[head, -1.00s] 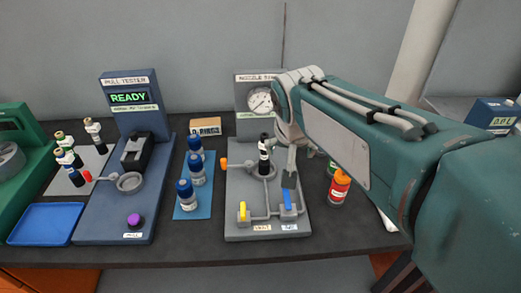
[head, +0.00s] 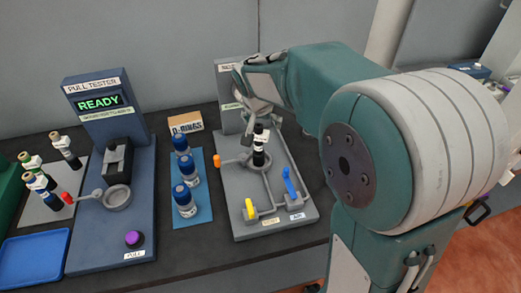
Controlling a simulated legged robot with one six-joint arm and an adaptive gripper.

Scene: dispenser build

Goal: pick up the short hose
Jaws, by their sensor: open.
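I cannot make out a thing that is clearly the short hose in the head view. Several dark cylinders with white labels and coloured ends (head: 66,150) lie on a grey mat at the left. A similar black cylinder (head: 259,155) stands upright in the grey nozzle stand (head: 245,205). My gripper (head: 262,112) is open and empty, above and behind that black cylinder, in front of the stand's back panel. My arm covers much of the right side of the view and hides the gauge and the table there.
Blue-capped bottles (head: 185,200) stand on a blue mat. The pull tester (head: 110,220) reads READY. A blue tray (head: 33,262) is empty. An O-rings box (head: 186,123) sits behind.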

